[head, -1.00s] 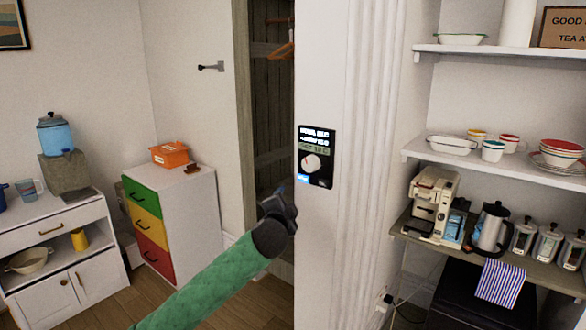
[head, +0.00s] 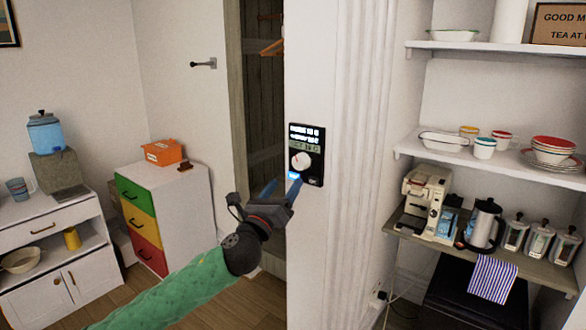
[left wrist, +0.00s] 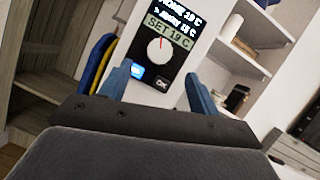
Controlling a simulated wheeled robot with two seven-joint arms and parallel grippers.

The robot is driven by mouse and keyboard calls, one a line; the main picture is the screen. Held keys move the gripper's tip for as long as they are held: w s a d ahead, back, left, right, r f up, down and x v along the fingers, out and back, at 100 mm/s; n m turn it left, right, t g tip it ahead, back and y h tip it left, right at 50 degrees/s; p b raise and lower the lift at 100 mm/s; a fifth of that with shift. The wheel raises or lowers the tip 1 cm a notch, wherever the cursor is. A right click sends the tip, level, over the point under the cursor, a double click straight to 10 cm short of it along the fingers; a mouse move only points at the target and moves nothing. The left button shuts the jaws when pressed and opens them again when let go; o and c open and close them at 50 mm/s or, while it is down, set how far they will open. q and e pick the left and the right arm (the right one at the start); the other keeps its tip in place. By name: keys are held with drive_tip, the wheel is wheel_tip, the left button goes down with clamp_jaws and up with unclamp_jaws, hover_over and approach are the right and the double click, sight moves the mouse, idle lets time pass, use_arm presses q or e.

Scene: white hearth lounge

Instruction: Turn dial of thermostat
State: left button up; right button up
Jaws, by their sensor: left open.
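The thermostat (head: 306,155) is a black panel on the white wall, with text lines at its top and a round white dial (head: 301,161) below them. In the left wrist view the dial (left wrist: 160,51) has a red pointer mark, under a line reading "SET 19 C". A lit blue button sits low on the panel's left and an "OK" button low on its right. My left gripper (head: 282,187) is open, just below and left of the dial. In the left wrist view its blue fingers (left wrist: 158,84) stand apart, with the panel between them. My right gripper is not in view.
A doorway or closet (head: 257,110) opens left of the thermostat wall. A drawer unit (head: 190,208) stands further left. Shelves with dishes (head: 490,150) and a counter with a coffee machine (head: 424,200) are at the right.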

sight(298, 164)
use_arm(q)
drive_tip(key=shift+m, duration=0.5)
drive_tip(key=p+x, duration=0.3)
drive_tip(key=x, duration=0.3)
drive_tip(key=shift+w+d+r, duration=0.1)
drive_tip(key=shift+d, duration=0.05)
drive_tip(key=shift+w+d+r, duration=0.15)
drive_tip(key=shift+w+d, duration=0.15)
drive_tip(key=shift+w, duration=0.35)
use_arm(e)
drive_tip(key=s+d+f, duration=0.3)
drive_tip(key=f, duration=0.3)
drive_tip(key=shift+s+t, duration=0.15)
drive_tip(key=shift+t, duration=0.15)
use_arm(q)
drive_tip(key=shift+c, duration=0.2)
drive_tip(key=c, duration=0.9)
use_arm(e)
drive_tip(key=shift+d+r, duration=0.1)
